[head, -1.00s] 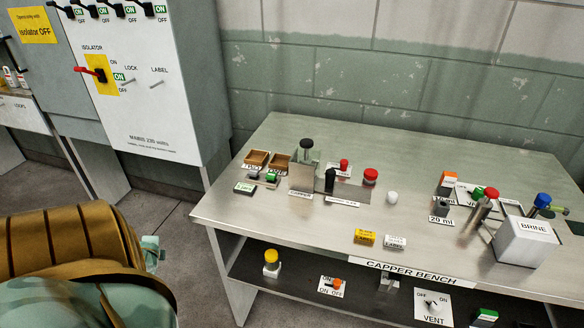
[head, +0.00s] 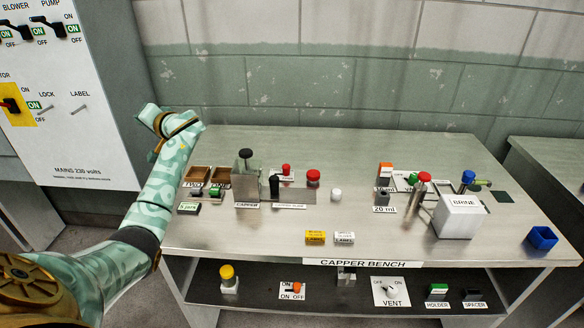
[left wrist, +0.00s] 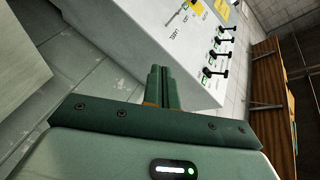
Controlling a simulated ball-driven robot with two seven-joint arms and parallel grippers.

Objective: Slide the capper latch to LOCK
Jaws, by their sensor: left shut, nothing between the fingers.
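The capper (head: 246,180) stands on the left part of the bench, a grey metal block with a black knob on top. A black upright handle (head: 274,186) stands just right of it on a grey plate, with a label in front too small to read. I cannot tell which part is the latch, and no LOCK marking is readable on the capper. My left arm rises at the bench's left end; its fingers are not clear in the head view. In the left wrist view my left gripper (left wrist: 160,75) is shut and empty, away from the capper. My right gripper is not in view.
Wooden trays (head: 220,178) and a green block sit left of the capper. A red-capped item (head: 313,178) and white ball (head: 336,194) are to its right. The brine box (head: 460,216) stands farther right. The bench's front middle holds two small label blocks (head: 316,237). A switch cabinet (head: 70,150) stands left.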

